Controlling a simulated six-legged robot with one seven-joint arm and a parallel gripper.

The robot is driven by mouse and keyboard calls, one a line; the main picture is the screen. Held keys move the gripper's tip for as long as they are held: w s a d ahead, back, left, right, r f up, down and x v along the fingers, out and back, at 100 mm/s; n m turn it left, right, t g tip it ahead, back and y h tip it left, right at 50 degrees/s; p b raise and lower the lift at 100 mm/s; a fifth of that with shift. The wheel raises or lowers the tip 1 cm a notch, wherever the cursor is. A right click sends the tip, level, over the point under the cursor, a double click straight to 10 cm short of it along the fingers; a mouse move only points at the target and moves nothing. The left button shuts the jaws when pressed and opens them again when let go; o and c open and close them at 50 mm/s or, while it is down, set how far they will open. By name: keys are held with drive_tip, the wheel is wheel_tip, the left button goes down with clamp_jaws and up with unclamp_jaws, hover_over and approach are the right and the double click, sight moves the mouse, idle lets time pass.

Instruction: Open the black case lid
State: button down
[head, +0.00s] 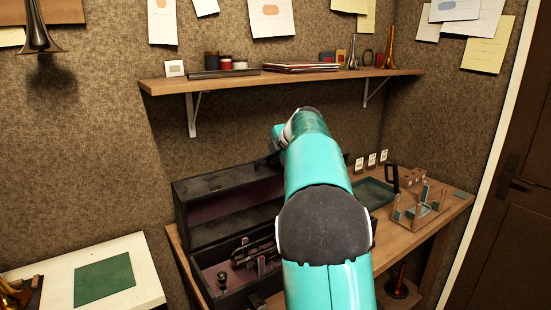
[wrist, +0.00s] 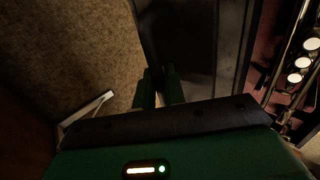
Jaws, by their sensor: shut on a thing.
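The black case (head: 198,243) stands on the wooden bench, with its lid (head: 222,182) raised at the back and its purple lining showing. A brass instrument (head: 252,254) with valves lies inside the case. In the wrist view the lid (wrist: 192,40) is a dark panel with a lighter rim, and the instrument's pale valve buttons (wrist: 301,62) show at the right. My gripper (wrist: 160,82) is shut at the lid's edge, with its two dark green fingers close together there. In the head view my arm hides the gripper and the lid's right end.
A wooden shelf (head: 280,83) on brackets runs above the case; one bracket (wrist: 88,108) shows in the wrist view. A green tray (head: 373,193) and a small stand (head: 425,205) are on the bench to the right. A white table (head: 135,254) with a green mat stands at left.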

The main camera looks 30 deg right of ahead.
idle(0.3)
drive_tip(key=c, duration=1.6)
unclamp_jaws()
drive_tip(key=v, duration=1.3)
drive_tip(key=shift+s+r, duration=0.25)
drive_tip(key=shift+s, duration=0.05)
drive_tip(key=shift+a, duration=0.1)
